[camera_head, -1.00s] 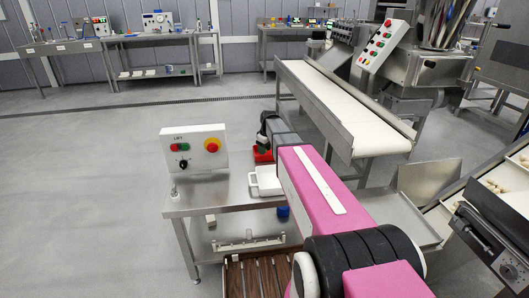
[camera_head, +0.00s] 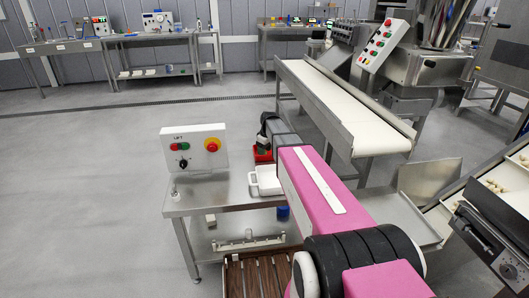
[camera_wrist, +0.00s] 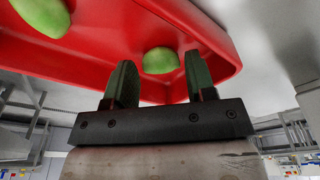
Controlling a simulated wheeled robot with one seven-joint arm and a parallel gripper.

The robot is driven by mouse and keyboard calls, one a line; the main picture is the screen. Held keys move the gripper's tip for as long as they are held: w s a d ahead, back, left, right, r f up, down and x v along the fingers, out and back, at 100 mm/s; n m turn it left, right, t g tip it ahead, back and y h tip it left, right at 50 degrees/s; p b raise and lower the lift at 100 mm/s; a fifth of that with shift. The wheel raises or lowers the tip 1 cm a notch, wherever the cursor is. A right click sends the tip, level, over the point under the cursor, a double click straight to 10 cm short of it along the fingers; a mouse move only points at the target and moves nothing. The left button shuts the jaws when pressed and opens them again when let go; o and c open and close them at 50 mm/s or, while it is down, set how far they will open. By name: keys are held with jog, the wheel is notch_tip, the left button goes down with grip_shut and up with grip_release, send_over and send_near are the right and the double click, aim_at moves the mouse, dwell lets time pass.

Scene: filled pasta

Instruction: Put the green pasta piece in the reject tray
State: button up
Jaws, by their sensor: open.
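In the wrist view a red tray (camera_wrist: 100,60) fills the upper part. A green pasta piece (camera_wrist: 159,62) lies in it, seen just beyond and between the fingers of my gripper (camera_wrist: 158,70). The fingers are apart, and I see clear gaps on both sides of the piece. A second green piece (camera_wrist: 42,14) lies in the same tray at the upper left. In the head view the red tray (camera_head: 262,156) shows in part on the steel table, beside my dark wrist. The pieces and my fingertips cannot be made out there.
A white tray (camera_head: 265,184) stands on the steel table (camera_head: 225,190) in front of the red one, partly behind my pink arm. A lift control box (camera_head: 194,148) stands to the left. A white conveyor (camera_head: 345,108) runs behind on the right. Floor at the left is clear.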

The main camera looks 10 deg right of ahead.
notch_tip(320, 180, up, 11)
jog(key=s+d, duration=0.1)
dwell(0.3)
jog(key=shift+s+d, duration=0.1)
jog(key=shift+s, duration=0.05)
